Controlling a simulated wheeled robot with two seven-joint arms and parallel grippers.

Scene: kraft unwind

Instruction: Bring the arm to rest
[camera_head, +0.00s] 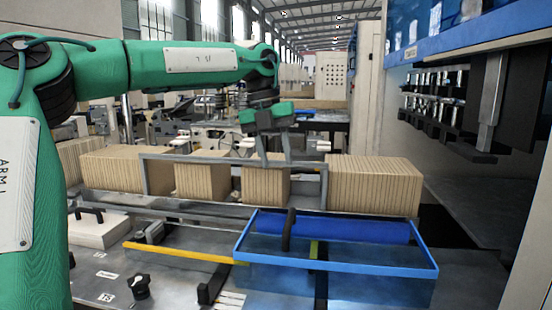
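My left arm (190,62) is green and comes in from the left, reaching across at upper height with its wrist bent down. My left gripper (276,160) points down with its two grey fingers apart. It overlaps the top bar of a grey metal frame (215,160) in front of the stacks; I cannot tell whether it touches the bar. Nothing shows held between the fingers. My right arm and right gripper are not in view.
Kraft-coloured stacks stand in a row, with a large one (372,180) at the right and another (110,170) at the left. A blue-rimmed tray (340,268) lies in front. A machine with a blue beam (470,38) stands at the right. A black knob (140,286) sits front left.

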